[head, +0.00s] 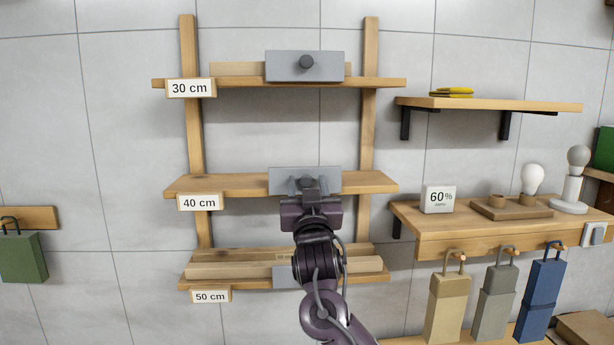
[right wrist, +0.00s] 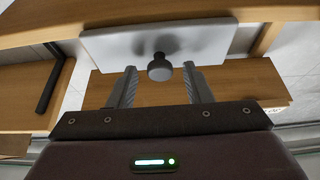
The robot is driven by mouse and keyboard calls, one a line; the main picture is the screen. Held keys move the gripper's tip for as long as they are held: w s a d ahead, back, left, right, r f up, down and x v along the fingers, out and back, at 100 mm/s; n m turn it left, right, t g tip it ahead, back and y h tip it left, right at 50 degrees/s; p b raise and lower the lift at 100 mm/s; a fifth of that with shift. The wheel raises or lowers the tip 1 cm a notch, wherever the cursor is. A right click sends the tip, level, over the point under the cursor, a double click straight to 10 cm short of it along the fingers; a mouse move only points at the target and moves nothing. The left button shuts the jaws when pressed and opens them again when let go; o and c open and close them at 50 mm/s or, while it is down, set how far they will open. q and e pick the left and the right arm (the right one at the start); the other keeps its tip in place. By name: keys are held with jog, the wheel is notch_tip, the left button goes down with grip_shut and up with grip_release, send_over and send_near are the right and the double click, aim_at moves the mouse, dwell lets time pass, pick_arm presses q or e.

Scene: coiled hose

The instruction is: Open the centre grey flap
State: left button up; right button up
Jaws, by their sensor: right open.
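The centre grey flap (head: 304,172) is an upright plate at the 40 cm shelf. It also shows in the right wrist view (right wrist: 210,37). Its dark round knob (right wrist: 160,68) lies between the fingers of my right gripper (right wrist: 160,74), with a gap visible on both sides. In the head view my right gripper (head: 308,186) is open in front of the centre flap and covers its lower middle and most of the knob. The flap looks upright against the shelf. My left gripper is not in view.
Another grey flap (head: 280,66) with a knob is at the 30 cm shelf above. A third (head: 285,275) at the 50 cm shelf is mostly hidden by my right arm. A side shelf (head: 404,214) with a 60% sign (head: 439,199) and bulbs stands to the right.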

jog(key=shift+w, duration=0.25)
